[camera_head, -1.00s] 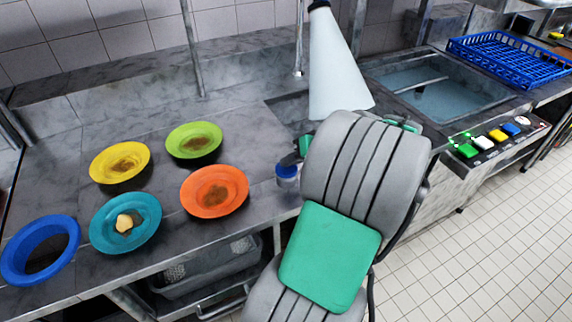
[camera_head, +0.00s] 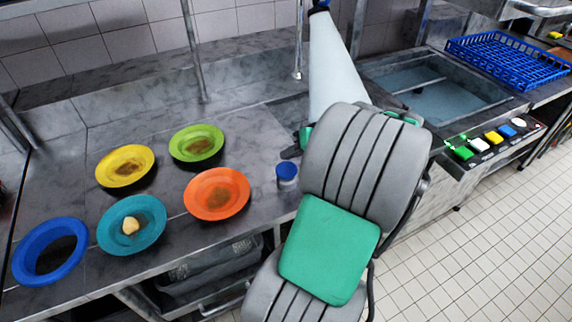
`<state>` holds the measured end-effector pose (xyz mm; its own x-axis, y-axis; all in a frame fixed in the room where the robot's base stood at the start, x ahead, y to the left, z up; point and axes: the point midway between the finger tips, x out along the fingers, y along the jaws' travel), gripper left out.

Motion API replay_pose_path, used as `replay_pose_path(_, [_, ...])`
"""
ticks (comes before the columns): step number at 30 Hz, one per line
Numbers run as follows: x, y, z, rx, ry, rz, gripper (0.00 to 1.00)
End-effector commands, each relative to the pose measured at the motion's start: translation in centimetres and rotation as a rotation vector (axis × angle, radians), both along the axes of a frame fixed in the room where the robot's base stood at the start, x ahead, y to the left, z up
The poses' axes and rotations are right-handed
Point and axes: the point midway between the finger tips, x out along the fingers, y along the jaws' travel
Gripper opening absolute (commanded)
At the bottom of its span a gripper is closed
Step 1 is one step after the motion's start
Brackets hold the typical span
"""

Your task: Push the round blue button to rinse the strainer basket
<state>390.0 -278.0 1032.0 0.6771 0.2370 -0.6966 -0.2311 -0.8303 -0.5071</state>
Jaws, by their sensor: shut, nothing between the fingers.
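A round blue button (camera_head: 287,170) tops a short pale cylinder near the counter's front edge, beside my arm. My gripper (camera_head: 290,152) is mostly hidden behind my grey arm links. Its dark tip shows just above and behind the button in the picture, with a small gap visible between them. It appears shut and empty. A pale, translucent cone (camera_head: 335,70), looking like spray, comes down from a blue-tipped nozzle (camera_head: 320,6) at the back. Its lower end meets my arm in the picture. I cannot make out the strainer basket; the area below the cone is hidden.
Several coloured plates lie left, including an orange one (camera_head: 217,194) and a teal one (camera_head: 104,235). A sink basin (camera_head: 440,88) is at right. A panel there has several coloured buttons, including a squarish blue one (camera_head: 507,131). A blue rack (camera_head: 510,60) stands beyond.

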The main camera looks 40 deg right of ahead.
Motion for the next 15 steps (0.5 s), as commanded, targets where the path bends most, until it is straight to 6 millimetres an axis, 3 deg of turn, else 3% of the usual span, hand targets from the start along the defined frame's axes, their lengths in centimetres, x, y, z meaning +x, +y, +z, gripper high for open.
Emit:
replay_pose_path(1, [0.0,0.0,1.0,0.000,0.000,0.000,0.00])
replay_pose_path(7, [0.0,0.0,3.0,0.001,0.000,0.001,0.00])
replay_pose_path(15, [0.0,0.0,3.0,0.001,0.000,0.001,0.00])
